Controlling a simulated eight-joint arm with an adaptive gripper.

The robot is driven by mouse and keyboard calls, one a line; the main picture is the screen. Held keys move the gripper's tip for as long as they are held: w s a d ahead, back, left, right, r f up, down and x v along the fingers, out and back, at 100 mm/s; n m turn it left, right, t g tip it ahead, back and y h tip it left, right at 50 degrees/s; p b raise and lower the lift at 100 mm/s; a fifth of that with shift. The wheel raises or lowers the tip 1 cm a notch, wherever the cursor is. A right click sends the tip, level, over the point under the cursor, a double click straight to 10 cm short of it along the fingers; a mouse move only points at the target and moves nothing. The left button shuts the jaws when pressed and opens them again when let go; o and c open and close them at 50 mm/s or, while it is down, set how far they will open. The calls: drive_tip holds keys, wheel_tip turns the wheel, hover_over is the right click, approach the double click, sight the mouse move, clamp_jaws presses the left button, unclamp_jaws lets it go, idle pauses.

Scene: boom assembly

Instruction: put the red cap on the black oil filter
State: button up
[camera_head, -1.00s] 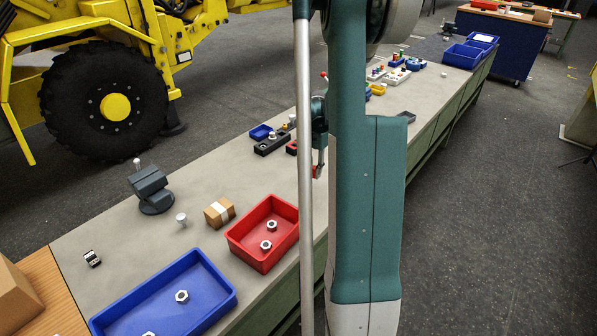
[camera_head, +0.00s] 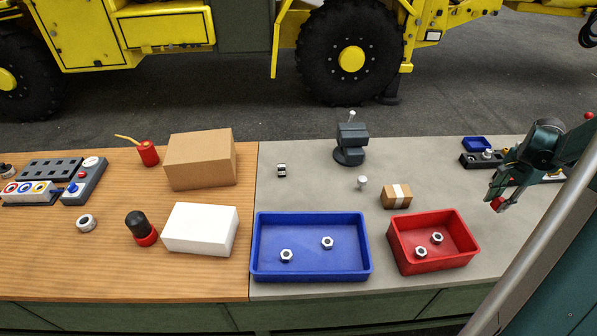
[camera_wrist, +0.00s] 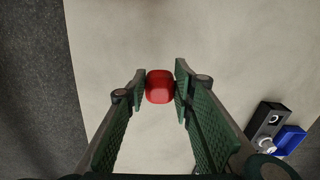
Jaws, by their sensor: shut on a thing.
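The red cap (camera_wrist: 160,87) is between the fingertips of my gripper (camera_wrist: 161,90), with a finger on each side of it. In the head view my gripper (camera_head: 494,198) is at the right, over the grey bench, with the red cap (camera_head: 497,205) at its tip. A black, round-topped cylinder (camera_head: 136,223), which looks like the oil filter, stands upright on the wooden bench at the left, with red around its base. My gripper is far to the right of it.
A white box (camera_head: 200,229) stands close to the right of the black cylinder, and a cardboard box (camera_head: 201,160) is behind. A metal ring (camera_head: 86,223) lies to its left. A blue tray (camera_head: 311,218) and a red tray (camera_head: 405,257) lie between it and my gripper.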

drive_tip(key=w+a+r+n+p, duration=0.1)
drive_tip(key=w+a+r+n, duration=0.1)
drive_tip(key=w+a, duration=1)
drive_tip(key=w+a+r+n+p, duration=0.25)
drive_tip(key=w+a, duration=0.65)
drive_tip(key=a, duration=0.7)
drive_tip(key=w+a+r+n, duration=0.1)
drive_tip(key=w+a, duration=0.1)
drive_tip(key=a, duration=0.9)
drive_tip(key=w+a+r+n+p, duration=0.1)
drive_tip(key=w+a+n, duration=0.1)
drive_tip(key=a, duration=0.9)
drive_tip(key=w+a+r+n, duration=0.1)
drive_tip(key=w+a, duration=0.2)
drive_tip(key=a, duration=0.8)
drive_tip(key=s+a+r+n+p, duration=0.15)
drive_tip(key=s+a, duration=0.25)
drive_tip(key=a, duration=1.4)
drive_tip(key=s+a+r+n+p, duration=0.1)
drive_tip(key=s+a+n, duration=0.25)
drive_tip(key=a, duration=1.35)
drive_tip(key=s+a+r+n+p, duration=0.1)
drive_tip(key=s+a, duration=0.9)
drive_tip(key=a, duration=0.4)
drive_tip(key=s+a+r+n+p, duration=0.1)
drive_tip(key=s+a+r+n, duration=0.1)
drive_tip(key=s+a, duration=0.8)
drive_tip(key=a, duration=0.4)
drive_tip(key=shift+s+r, duration=0.15)
drive_tip(key=shift+s, duration=0.05)
